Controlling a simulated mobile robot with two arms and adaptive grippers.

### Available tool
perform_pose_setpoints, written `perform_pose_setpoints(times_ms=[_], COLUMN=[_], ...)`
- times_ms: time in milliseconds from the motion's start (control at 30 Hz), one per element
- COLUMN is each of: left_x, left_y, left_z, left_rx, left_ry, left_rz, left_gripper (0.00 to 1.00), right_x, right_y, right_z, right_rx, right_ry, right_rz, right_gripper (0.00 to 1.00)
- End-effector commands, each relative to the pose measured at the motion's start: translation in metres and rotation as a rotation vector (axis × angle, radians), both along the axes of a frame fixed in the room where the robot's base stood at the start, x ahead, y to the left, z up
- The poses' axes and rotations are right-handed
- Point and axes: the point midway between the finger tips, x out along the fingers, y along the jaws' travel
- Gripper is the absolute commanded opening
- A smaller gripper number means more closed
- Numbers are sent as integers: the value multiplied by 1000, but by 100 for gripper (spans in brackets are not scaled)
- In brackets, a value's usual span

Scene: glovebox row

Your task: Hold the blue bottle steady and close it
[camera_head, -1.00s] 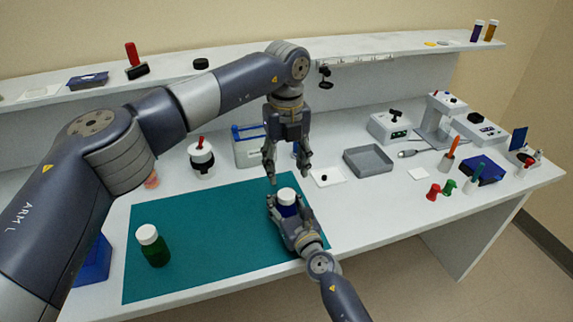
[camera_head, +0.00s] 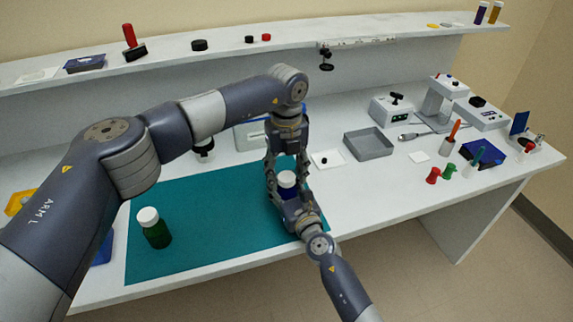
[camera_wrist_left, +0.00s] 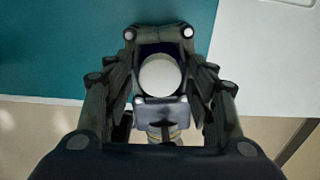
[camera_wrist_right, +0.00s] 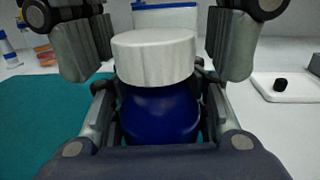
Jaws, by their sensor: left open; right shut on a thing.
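The blue bottle (camera_head: 287,193) stands upright near the right end of the teal mat (camera_head: 205,252). Its white cap (camera_head: 286,179) sits on top; whether it is tight cannot be told. My right gripper (camera_head: 287,199) is shut around the bottle's blue body (camera_wrist_right: 160,115), low and from the front. My left gripper (camera_head: 285,172) points down from above, open, its fingers on either side of the cap. In the left wrist view the round cap (camera_wrist_left: 160,75) lies between the open fingers. In the right wrist view the left fingers flank the cap with gaps.
A green bottle (camera_head: 154,228) with a white cap stands on the mat's left part. A grey tray (camera_head: 369,144) and a white plate with a black piece (camera_head: 326,160) lie right of the mat.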

Motion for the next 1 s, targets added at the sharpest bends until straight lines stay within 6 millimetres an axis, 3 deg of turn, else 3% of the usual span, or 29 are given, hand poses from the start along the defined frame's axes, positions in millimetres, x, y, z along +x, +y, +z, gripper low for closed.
perform_pose_setpoints(times_ms=[233,433,467,733,1000], left_x=[0,0,0,0,0], left_y=[0,0,0,0,0], left_z=[-1,0,0,0,0], left_rx=[0,0,0,0,-1], left_ry=[0,0,0,0,1], left_rz=[0,0,0,-82,-542], left_gripper=[51,8,6,5,5], right_x=[0,0,0,0,0], right_y=[0,0,0,0,0], right_z=[0,0,0,0,0], right_rx=[0,0,0,0,0], right_ry=[0,0,0,0,0], right_rz=[0,0,0,0,0], right_gripper=[0,0,0,0,0])
